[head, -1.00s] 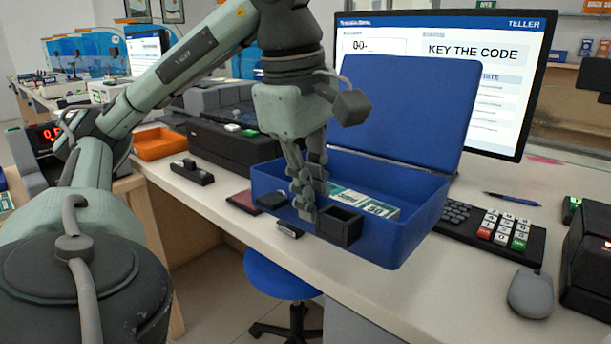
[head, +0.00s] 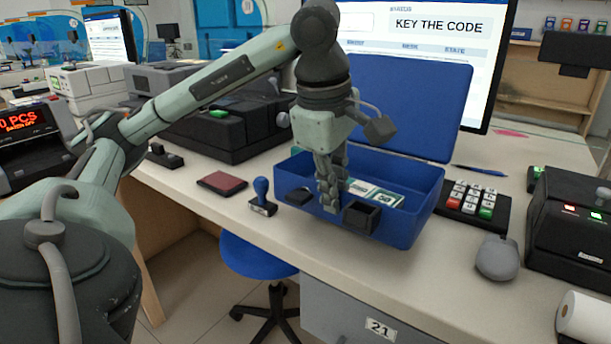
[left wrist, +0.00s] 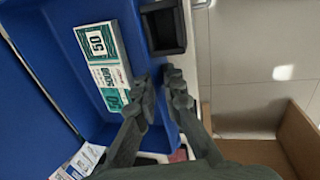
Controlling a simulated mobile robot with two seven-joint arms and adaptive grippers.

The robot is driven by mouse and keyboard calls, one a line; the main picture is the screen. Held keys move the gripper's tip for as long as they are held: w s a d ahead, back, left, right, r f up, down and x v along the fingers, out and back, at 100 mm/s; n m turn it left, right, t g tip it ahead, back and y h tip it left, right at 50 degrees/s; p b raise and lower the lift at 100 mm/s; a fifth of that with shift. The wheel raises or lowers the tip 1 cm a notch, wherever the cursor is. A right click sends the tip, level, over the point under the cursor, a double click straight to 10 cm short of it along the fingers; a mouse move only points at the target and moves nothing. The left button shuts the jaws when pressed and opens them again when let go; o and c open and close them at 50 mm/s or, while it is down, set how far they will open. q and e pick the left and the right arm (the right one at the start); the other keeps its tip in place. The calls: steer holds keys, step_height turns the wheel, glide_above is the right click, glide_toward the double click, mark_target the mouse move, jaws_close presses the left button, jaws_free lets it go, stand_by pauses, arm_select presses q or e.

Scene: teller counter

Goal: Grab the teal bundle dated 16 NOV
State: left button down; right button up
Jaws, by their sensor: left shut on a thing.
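A blue box (head: 428,210) with its lid (head: 415,105) raised stands on the counter. Teal-and-white banknotes (head: 384,199) lie inside, and they show in the left wrist view (left wrist: 97,42) with a "50" and a "500" marking. No date is readable, and I cannot tell how many bundles there are. My left gripper (head: 328,204) reaches down at the near wall of the box. In the left wrist view its fingers (left wrist: 158,88) straddle that wall, close beside the notes' end, and appear shut on it. My right gripper is not in view.
Small black holders (head: 362,216) sit at the box's near side. A blue-handled stamp (head: 262,196) and red pad (head: 222,182) lie left. A keypad (head: 473,205), mouse (head: 497,258) and black device (head: 572,238) stand right. The monitor (head: 440,45) is behind; a stool (head: 256,257) is below.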

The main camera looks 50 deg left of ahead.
mark_target(340, 221)
arm_select(q)
steer(key=shift+w+d+f, duration=0.2)
steer(key=shift+w, duration=0.4)
steer(key=shift+f, duration=0.2)
steer(key=x, duration=0.3)
steer(key=shift+s, duration=0.35)
steer(key=shift+d+f, duration=0.1)
steer(key=shift+f, duration=0.3)
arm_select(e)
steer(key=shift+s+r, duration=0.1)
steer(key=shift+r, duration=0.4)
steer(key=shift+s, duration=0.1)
arm_select(q)
steer(key=c, duration=1.9)
jaws_free()
steer(key=shift+s+f, duration=0.1)
steer(key=shift+f, duration=0.05)
steer(key=shift+o, duration=1.3)
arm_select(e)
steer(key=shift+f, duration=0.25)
